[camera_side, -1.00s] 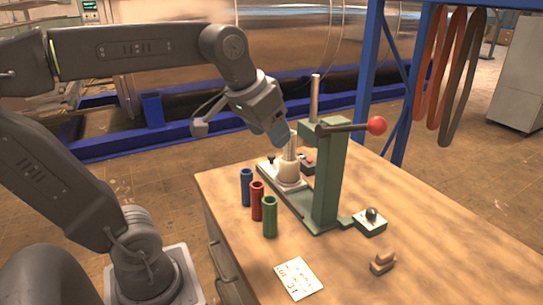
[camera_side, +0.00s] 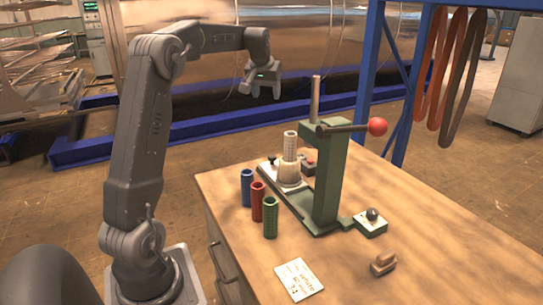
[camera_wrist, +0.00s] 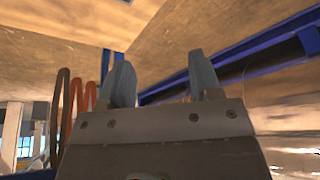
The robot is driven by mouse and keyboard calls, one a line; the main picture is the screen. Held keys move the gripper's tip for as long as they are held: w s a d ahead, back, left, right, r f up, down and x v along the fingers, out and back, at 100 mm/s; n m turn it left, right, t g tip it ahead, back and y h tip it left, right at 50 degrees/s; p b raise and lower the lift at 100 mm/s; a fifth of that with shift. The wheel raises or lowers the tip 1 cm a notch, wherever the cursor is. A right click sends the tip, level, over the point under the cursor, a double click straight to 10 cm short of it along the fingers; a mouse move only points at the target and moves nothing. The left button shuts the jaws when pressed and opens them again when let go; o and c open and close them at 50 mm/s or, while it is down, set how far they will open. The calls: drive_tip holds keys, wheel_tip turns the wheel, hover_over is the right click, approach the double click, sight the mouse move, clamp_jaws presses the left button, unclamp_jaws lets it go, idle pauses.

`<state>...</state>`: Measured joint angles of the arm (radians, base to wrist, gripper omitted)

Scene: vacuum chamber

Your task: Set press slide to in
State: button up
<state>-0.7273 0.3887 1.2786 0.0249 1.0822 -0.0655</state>
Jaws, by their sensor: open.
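The green press (camera_side: 328,175) stands on the wooden bench in the side view. Its lever ends in a red ball (camera_side: 377,127) and points right. The slide at its base carries a white holder (camera_side: 289,173) with a pale ribbed piece upright in it. This holder sits left of the press column; whether the slide is in or out I cannot tell for sure. My gripper (camera_side: 263,92) is up and behind the bench, well away from the press. In the wrist view my gripper (camera_wrist: 162,85) is open, with nothing between its fingers.
Blue, red (camera_side: 257,202) and green sleeves stand left of the press. A small box with a dark knob (camera_side: 371,222), a written card (camera_side: 299,280) and a brown block (camera_side: 383,264) lie at the front. Blue frame posts (camera_side: 368,80) rise behind the bench. The bench's right front is clear.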

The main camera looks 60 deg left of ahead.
approach(272, 156)
drive_tip(key=x, duration=0.9)
drive_tip(key=shift+c, duration=0.3)
clamp_jaws()
